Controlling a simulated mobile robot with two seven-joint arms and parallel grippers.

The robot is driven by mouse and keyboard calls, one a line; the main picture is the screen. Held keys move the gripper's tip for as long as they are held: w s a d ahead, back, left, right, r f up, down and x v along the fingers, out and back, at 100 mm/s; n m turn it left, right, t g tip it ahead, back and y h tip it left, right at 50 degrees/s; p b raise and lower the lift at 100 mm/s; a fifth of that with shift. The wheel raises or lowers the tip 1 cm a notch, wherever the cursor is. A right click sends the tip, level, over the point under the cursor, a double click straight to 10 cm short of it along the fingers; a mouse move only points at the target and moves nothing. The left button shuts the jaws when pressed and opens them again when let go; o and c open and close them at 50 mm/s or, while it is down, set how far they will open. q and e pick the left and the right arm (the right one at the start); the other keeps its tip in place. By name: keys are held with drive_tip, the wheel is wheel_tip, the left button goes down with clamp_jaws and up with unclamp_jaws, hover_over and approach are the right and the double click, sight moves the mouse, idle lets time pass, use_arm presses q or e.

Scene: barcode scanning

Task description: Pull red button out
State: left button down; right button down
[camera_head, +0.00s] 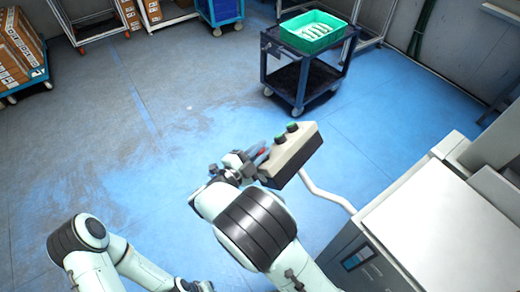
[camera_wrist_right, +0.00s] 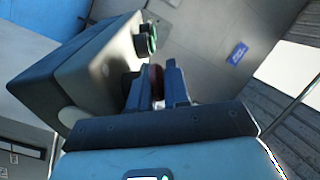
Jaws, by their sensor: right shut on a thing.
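A beige and black control box (camera_head: 292,155) stands on a bent pale pipe in the head view. Two green buttons (camera_head: 280,139) show on its top face, and the red button (camera_head: 263,152) is at its left end. My right gripper (camera_head: 256,158) is at that end, shut on the red button. In the right wrist view, the fingers (camera_wrist_right: 158,85) are closed around the dark red button (camera_wrist_right: 154,78), beside the box (camera_wrist_right: 95,75). The fingers hide most of the button. My left arm is at the lower left; its fingertips are not visible.
A pale machine cabinet (camera_head: 440,235) stands at the right, close to the pipe (camera_head: 325,195). A dark blue cart (camera_head: 305,75) with a green tray (camera_head: 313,42) stands behind the box.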

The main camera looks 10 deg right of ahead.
drive_tip(key=shift+w+a+r, duration=0.25)
drive_tip(key=shift+w+r, duration=0.1)
drive_tip(key=shift+r, duration=0.2)
drive_tip(key=c, duration=1.5)
unclamp_jaws()
drive_tip(key=shift+o, duration=0.2)
use_arm(q)
drive_tip(key=shift+f, duration=0.1)
